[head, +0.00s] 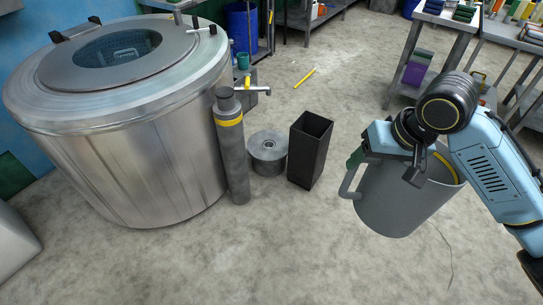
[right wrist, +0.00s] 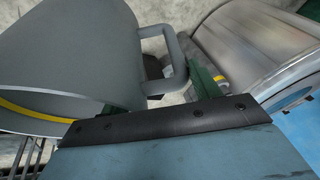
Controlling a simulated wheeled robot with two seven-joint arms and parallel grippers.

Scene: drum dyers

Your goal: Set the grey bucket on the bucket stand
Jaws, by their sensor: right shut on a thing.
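The grey bucket (head: 400,200) hangs in the air at the right of the head view, slightly tilted. Its side handle (head: 349,184) points left, and a yellow band shows inside it. My right gripper (head: 359,157) is shut on the bucket near its rim and handle; the exact grip is partly hidden. The bucket (right wrist: 75,60) and its handle (right wrist: 176,60) fill the upper left of the right wrist view. A low round metal stand (head: 267,154), apparently the bucket stand, is on the floor left of the bucket, its top bare. My left gripper is not in view.
A tall black open bin (head: 310,150) stands between the stand and the bucket. A grey cylinder (head: 232,150) with a yellow band and a big steel drum (head: 130,140) are left of the stand. Shelving (head: 420,60) is at the back right. The front floor is clear.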

